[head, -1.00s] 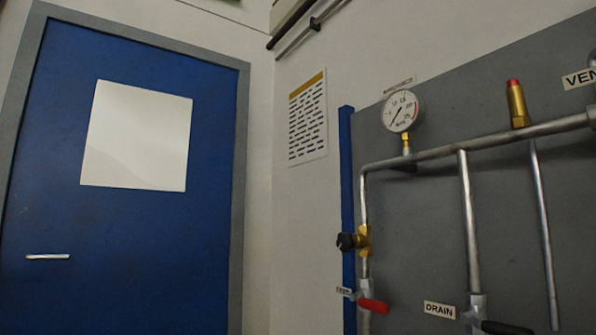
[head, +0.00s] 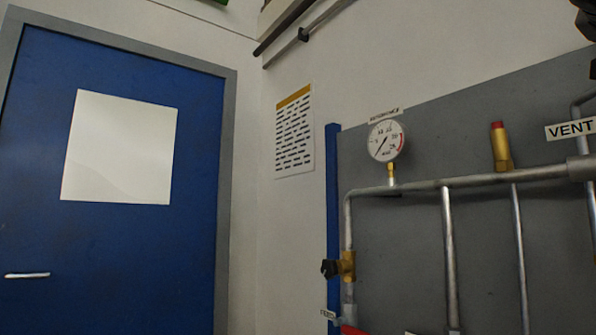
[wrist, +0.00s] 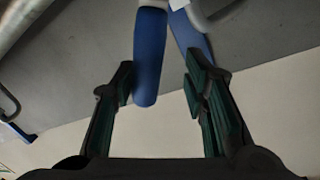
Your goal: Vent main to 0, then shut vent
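The VENT label (head: 570,130) is at the right edge of the head view, beside the main pipe (head: 470,181). The round white gauge (head: 386,140) stands on that pipe. Its needle points to the lower left, but its figures are too small to read surely. In the wrist view my gripper (wrist: 160,80) is open. A blue lever handle (wrist: 150,58) reaches down between its fingers, nearer the left finger, and I cannot tell whether they touch. A second blue bar (wrist: 191,38) shows behind, near the right finger. The vent valve body is not clearly seen.
A brass fitting with a red top (head: 500,147) stands on the pipe. A brass valve with a black knob (head: 345,267) is at lower left on the grey panel (head: 395,250). A red handle (head: 352,330) shows at the bottom edge. A blue door (head: 120,240) is at left.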

